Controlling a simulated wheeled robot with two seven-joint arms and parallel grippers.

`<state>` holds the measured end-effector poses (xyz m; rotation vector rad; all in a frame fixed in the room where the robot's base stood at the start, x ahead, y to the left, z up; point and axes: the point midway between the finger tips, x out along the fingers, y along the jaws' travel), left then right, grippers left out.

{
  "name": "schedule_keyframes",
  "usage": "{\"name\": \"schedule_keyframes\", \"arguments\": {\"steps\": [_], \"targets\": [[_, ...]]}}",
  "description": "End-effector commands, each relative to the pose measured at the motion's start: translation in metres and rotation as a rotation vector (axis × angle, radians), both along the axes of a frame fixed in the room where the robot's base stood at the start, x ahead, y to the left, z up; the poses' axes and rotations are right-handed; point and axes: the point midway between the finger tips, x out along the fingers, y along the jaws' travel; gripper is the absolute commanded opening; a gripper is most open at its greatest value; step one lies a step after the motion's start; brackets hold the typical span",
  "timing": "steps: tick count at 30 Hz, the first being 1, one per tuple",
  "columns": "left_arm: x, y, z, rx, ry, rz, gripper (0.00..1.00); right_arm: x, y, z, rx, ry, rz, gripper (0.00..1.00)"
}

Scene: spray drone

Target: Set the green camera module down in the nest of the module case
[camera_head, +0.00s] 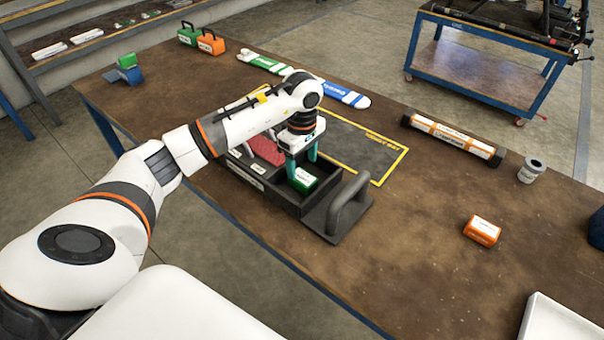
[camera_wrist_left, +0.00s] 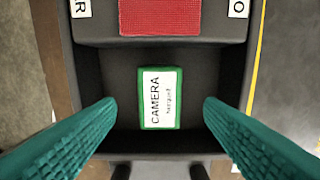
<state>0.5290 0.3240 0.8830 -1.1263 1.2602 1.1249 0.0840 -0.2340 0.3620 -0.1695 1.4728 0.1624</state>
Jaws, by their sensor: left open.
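The green camera module (camera_head: 304,180) with a white label lies in the near-right nest of the dark module case (camera_head: 262,190). In the left wrist view the module (camera_wrist_left: 161,98) rests on the nest floor, its label reading CAMERA, with bare floor on both sides. My left gripper (camera_head: 301,160) is over that nest with its teal fingers pointing down. In the left wrist view the left gripper (camera_wrist_left: 160,112) is open, one finger on each side of the module and apart from it. My right gripper is not in view.
A dark handle (camera_head: 348,203) stands at the case's right end. The table's front right is mostly clear.

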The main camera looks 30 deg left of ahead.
Motion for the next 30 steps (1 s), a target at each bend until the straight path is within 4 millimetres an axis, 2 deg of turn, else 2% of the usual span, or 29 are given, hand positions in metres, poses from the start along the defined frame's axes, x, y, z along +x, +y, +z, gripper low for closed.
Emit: {"name": "schedule_keyframes", "arguments": {"steps": [3,6,12,30], "targets": [[0.001,0.0,0.026,0.0,-0.006,0.0,0.62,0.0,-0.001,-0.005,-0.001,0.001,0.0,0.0],[0.001,0.0,0.044,0.001,-0.004,0.001,0.62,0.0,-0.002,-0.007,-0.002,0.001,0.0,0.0],[0.0,0.0,0.063,0.0,0.0,0.0,0.62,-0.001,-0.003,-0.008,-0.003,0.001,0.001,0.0],[0.0,0.0,0.066,-0.001,0.001,0.001,0.62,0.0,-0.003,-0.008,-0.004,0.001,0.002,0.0]]}}
